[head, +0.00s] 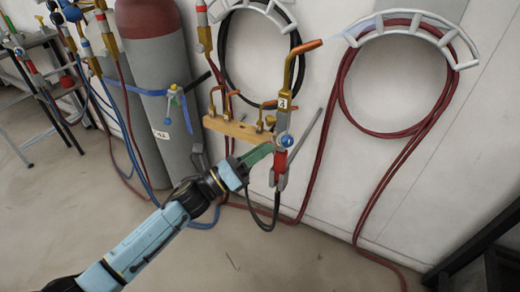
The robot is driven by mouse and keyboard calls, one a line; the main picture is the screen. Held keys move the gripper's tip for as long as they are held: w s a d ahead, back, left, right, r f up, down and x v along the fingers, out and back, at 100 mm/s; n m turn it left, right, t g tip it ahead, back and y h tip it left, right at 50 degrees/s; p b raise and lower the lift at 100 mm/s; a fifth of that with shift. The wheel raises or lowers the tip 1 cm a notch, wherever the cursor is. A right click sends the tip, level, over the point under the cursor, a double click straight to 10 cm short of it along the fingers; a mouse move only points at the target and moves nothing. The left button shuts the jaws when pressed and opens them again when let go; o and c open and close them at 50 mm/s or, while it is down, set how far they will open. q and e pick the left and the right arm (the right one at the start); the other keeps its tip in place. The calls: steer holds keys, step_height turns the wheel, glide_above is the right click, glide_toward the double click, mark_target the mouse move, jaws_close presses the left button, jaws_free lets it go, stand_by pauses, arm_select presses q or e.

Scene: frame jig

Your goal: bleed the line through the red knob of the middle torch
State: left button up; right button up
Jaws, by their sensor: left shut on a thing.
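A torch (284,118) stands nearly upright near the middle of the head view. It has a copper tip bent to the right, a brass body with a white numbered tag, a blue knob (287,141) and a red part (280,161) low down. A long grey lever runs beside it. My left gripper (266,150) comes in from the lower left, and its green fingers are shut on the torch's left side at about the blue knob's height. The fingers hide what they hold there, and I cannot make out a separate red knob. My right gripper is not in view.
A wooden rack (238,129) with several brass tips is just left of the torch. Grey cylinders (155,90) with fittings and hoses stand further left. Dark red hose (345,98) hangs on a wall hook (413,27) at right. A dark frame (478,255) is at lower right.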

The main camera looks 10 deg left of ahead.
arm_select(q)
steer(key=o, duration=1)
steer(key=shift+v, duration=6.7)
